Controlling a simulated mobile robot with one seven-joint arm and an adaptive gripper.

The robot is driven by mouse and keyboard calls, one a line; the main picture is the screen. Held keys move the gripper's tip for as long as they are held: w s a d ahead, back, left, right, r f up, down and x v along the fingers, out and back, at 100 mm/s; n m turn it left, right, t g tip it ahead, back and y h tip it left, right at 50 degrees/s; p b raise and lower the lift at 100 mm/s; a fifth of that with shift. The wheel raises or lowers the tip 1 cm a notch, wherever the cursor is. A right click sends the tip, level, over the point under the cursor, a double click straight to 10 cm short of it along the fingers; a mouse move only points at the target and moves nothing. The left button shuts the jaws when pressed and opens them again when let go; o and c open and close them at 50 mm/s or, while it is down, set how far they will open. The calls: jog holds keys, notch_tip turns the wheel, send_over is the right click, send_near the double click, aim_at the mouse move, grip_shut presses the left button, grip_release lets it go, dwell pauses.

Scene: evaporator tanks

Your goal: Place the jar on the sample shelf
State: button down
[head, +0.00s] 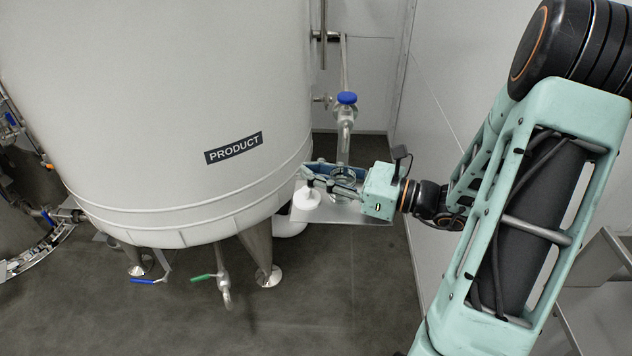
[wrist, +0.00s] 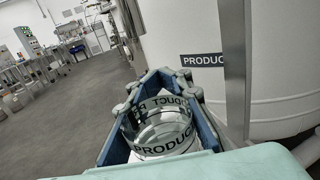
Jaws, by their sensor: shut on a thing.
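A clear glass jar (head: 343,178) is between the fingers of my gripper (head: 322,182), below the valve in the head view. In the wrist view the jar (wrist: 163,132) shows the word PRODUCT through or on its glass, with the fingers closed around it. The sample shelf (head: 348,214) is a flat grey metal plate beside the tank, under my gripper. Whether the jar's base touches the shelf is hidden.
The large tank (head: 160,90) labelled PRODUCT stands left of the shelf. A pipe with a blue-handled valve (head: 346,98) comes down just behind my gripper. A white round piece (head: 306,198) sits at the shelf's left edge. A wall is close on the right.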

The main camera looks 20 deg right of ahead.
jog(key=shift+f, duration=0.4)
jog(key=shift+f, duration=0.2)
jog(key=c, duration=1.7)
grip_release()
jog(key=shift+r, duration=0.1)
jog(key=shift+r, duration=0.15)
jog(key=p+v, duration=0.2)
jog(key=v, duration=1)
jog(key=shift+p, duration=0.3)
